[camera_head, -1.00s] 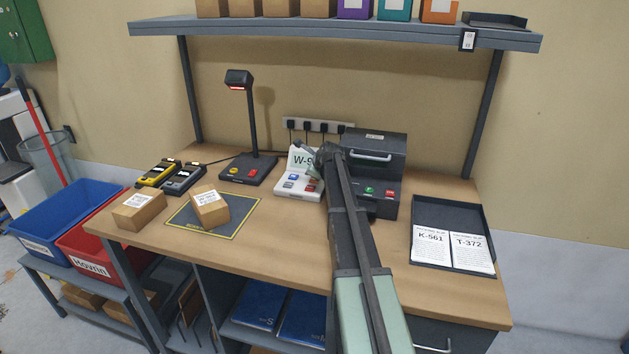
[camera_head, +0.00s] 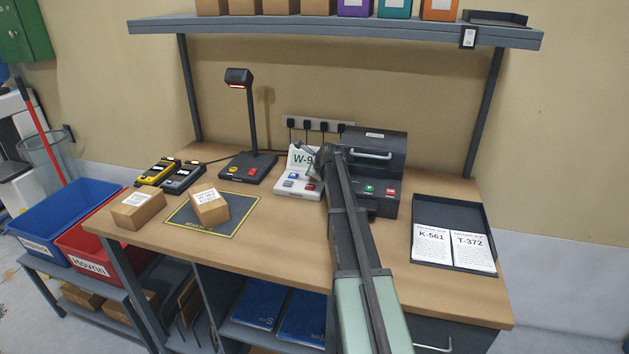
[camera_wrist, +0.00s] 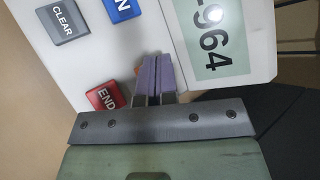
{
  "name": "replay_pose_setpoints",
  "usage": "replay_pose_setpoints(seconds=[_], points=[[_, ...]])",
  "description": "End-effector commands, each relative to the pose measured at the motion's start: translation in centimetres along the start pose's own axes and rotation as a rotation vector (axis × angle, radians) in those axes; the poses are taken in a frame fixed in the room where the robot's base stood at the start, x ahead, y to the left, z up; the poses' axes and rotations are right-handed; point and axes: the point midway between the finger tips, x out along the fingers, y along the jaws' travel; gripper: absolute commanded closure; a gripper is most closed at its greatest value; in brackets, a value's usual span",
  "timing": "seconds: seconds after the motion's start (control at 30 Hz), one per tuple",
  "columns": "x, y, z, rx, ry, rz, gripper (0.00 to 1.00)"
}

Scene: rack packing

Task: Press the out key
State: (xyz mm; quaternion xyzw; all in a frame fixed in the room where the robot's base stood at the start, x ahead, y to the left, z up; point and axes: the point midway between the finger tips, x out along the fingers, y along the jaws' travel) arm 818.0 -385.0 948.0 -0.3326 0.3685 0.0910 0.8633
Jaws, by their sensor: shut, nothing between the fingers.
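A dark machine (camera_head: 374,150) with green and red buttons stands right of the unit. A scanner lamp stand (camera_head: 246,166) is to the left. A black tray (camera_head: 454,205) with two cards lies at the right. Boxes (camera_head: 138,210) sit at the left front.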

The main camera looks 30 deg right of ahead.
Motion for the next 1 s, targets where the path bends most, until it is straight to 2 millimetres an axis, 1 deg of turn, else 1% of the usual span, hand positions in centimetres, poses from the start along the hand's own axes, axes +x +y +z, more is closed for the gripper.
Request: replay_pose_setpoints(seconds=[1.0], points=[[0.48, 0.35, -0.35, 0.000, 0.000, 0.000, 1.00]])
